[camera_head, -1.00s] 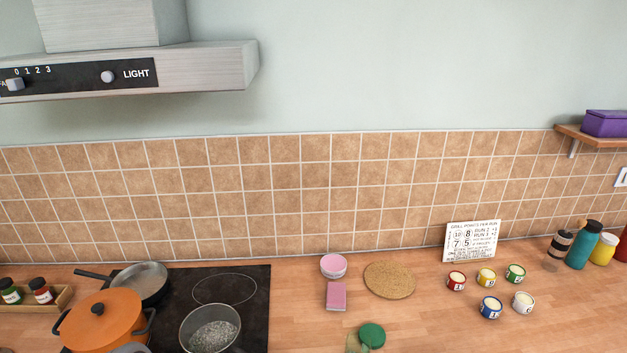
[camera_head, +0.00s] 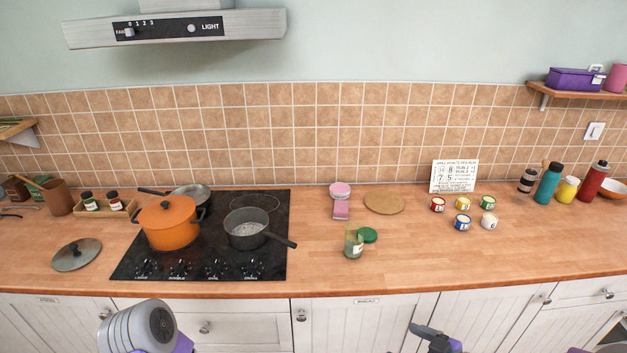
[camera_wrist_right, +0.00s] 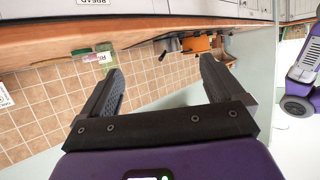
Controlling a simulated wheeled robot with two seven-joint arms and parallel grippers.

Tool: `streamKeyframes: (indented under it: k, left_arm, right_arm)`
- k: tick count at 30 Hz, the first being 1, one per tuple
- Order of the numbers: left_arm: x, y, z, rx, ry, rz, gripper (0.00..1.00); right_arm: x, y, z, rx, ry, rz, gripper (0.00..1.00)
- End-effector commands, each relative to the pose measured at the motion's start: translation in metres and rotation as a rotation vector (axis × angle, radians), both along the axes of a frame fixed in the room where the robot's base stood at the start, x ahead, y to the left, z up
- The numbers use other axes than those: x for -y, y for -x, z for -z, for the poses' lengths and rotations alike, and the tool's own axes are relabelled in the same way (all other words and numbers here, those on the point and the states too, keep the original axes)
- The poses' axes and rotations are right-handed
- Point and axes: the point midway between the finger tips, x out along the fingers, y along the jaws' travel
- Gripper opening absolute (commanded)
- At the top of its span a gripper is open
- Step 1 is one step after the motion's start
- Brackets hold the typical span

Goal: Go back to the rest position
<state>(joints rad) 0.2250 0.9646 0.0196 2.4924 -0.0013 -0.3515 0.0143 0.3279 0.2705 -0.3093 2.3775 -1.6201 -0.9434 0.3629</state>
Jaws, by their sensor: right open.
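My right gripper (camera_wrist_right: 160,85) is open in the right wrist view, with nothing between its fingers. Part of it shows dark at the bottom edge of the head view (camera_head: 436,338), below the front of the counter. A grey rounded link of my own arm (camera_head: 145,328) shows at the lower left of the head view, in front of the cabinets. My left gripper's fingers do not show. The wooden counter (camera_head: 560,235) stands in front of me, and my right gripper is apart from everything on it.
A black hob (camera_head: 130,265) carries an orange pot (camera_head: 167,228), a grey saucepan (camera_head: 246,230) and a frying pan (camera_head: 192,196). A glass jar (camera_head: 353,245) and several small cans (camera_head: 462,222) stand to the right. White cabinets (camera_head: 370,325) fill the front below. The counter's front right is clear.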

Motion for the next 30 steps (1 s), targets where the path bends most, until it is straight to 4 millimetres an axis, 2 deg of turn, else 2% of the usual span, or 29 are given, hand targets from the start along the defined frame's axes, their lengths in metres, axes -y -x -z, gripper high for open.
streamKeyframes:
  k: [8,11,14,16,20,24,27,30]
  left_arm:
    - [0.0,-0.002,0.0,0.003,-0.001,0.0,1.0]
    - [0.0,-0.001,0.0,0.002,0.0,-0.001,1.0]
    - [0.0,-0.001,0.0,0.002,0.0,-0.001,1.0]
    - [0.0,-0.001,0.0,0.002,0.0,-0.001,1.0]
    - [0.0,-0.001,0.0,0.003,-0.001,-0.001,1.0]
    - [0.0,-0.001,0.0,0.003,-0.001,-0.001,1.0]
    - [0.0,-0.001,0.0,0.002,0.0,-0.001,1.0]
    - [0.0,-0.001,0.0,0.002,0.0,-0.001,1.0]
  right_arm:
    - [-0.014,-0.019,0.043,-0.129,-0.039,0.145,0.95]
    - [-0.02,-0.022,0.066,-0.206,-0.05,0.209,0.95]
    - [-0.03,-0.02,0.097,-0.314,-0.058,0.285,0.95]
    - [-0.039,-0.013,0.124,-0.417,-0.061,0.348,0.95]
    - [-0.061,0.016,0.175,-0.642,-0.05,0.456,0.95]
    - [-0.086,0.062,0.22,-0.898,-0.023,0.548,0.95]
    - [-0.102,0.095,0.24,-1.053,-0.001,0.594,0.95]
    - [-0.114,0.12,0.251,-1.162,0.015,0.625,0.95]
